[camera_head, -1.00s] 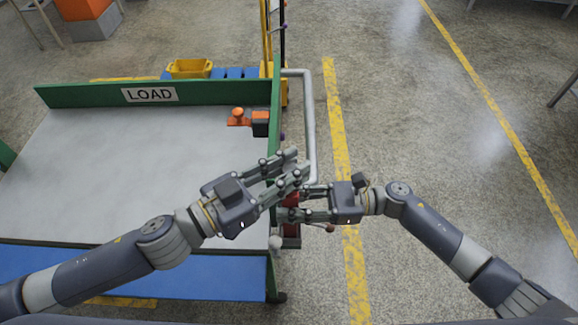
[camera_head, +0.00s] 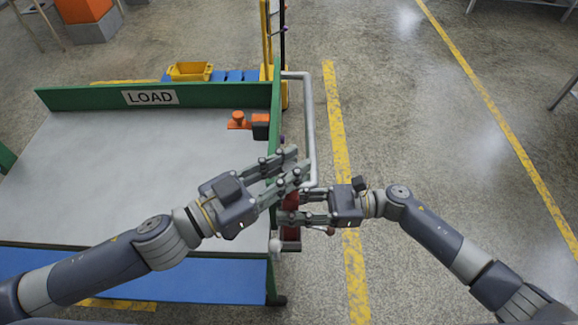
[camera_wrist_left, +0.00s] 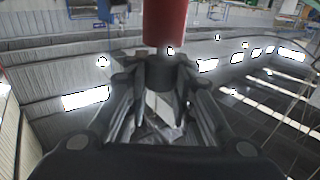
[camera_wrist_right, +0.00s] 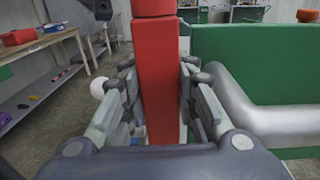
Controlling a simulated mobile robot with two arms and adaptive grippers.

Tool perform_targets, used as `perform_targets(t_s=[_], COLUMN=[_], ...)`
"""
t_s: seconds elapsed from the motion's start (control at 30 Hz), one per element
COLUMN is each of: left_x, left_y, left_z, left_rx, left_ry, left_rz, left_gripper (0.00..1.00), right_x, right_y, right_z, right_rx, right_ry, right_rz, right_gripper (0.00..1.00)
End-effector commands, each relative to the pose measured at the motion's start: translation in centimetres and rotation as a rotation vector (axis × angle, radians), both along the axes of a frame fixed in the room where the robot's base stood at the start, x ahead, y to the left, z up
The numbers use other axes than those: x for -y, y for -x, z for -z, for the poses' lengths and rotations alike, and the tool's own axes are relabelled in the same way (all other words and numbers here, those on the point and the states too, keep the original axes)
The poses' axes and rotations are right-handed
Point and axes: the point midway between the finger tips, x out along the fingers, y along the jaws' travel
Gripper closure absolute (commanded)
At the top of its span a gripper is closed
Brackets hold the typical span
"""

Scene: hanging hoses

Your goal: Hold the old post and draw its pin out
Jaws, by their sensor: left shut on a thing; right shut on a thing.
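The old post is a red upright square bar (camera_wrist_right: 157,80), seen in the right wrist view with a wider round red part on top. My right gripper (camera_wrist_right: 160,95) is shut on the bar, a finger on each side; in the head view my right gripper (camera_head: 290,206) is beside the table's right edge. My left gripper (camera_head: 295,168) is just above it. In the left wrist view a round red part (camera_wrist_left: 165,22) lies just beyond the fingers of my left gripper (camera_wrist_left: 160,75).
A green-edged table (camera_head: 100,170) with a LOAD sign (camera_head: 150,97) stands at left. A bent grey pipe (camera_head: 308,120) runs close beside the grippers. An orange-and-black device (camera_head: 245,123) sits at the table's far right corner. The floor at right is open.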

Motion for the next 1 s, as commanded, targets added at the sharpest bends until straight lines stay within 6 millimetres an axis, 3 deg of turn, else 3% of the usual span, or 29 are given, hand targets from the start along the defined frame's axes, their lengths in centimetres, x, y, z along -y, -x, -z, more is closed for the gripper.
perform_targets(t_s=[1.0], left_x=[0.0], left_y=[0.0], left_z=[-3.8], left_rx=[0.002], left_ry=[0.001], left_rz=[0.000], left_gripper=[1.00], right_x=[0.0], right_y=[0.0], right_z=[0.0], right_rx=[0.000], right_ry=[0.001], right_rz=[0.000], right_gripper=[1.00])
